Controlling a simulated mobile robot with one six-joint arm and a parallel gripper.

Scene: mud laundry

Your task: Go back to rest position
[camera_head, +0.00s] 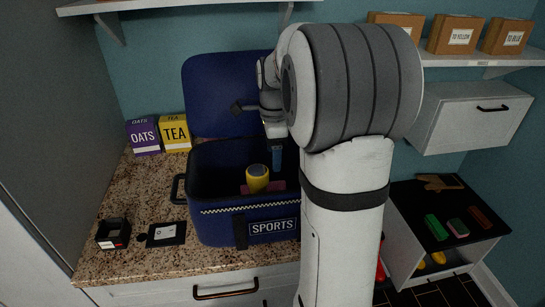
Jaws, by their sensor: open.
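My arm rises at the right of centre and bends over the worktop, covering part of the view. My gripper (276,158) points down over the open blue sports bag (215,228). It is open, and its fingers show only small against the dark inside. A yellow object with a grey top (257,178) stands inside the bag, left of the gripper and apart from it as far as I can tell. A dull red item (277,187) lies by it. The bag's lid (215,95) stands raised at the back. The bag's right end is hidden behind my arm.
A purple oats box (144,138) and a yellow tea box (175,134) stand left of the bag. A small black box (113,233) and a dark card (166,234) lie in front. Shelves and a wall cabinet (470,117) are at right.

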